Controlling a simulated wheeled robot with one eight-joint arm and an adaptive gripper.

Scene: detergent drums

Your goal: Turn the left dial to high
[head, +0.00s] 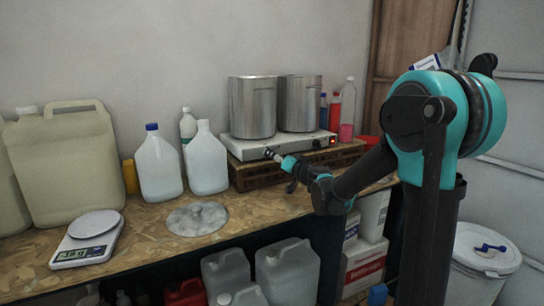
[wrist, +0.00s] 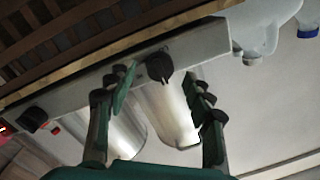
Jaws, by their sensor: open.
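The hot plate (head: 290,143) is a low white unit with dials on its front panel. The left dial (wrist: 159,66) is a black knob, seen in the wrist view between and just beyond my fingertips, with clear space on both sides. In the head view my gripper largely hides it. My gripper (wrist: 158,84) is open, with one finger on each side of the dial. In the head view my gripper (head: 279,157) is at the hot plate's front. The other dial (wrist: 35,119) sits near a red light at the left of the wrist view. I cannot read the dial's setting.
Two steel pots (head: 252,107) (head: 299,103) stand on the hot plate, which rests on a wooden slatted crate (head: 245,178). White jugs (head: 207,160) stand to the left. A grey lid (head: 197,218) and a scale (head: 90,240) lie on the bench. Bottles (head: 347,108) stand at right.

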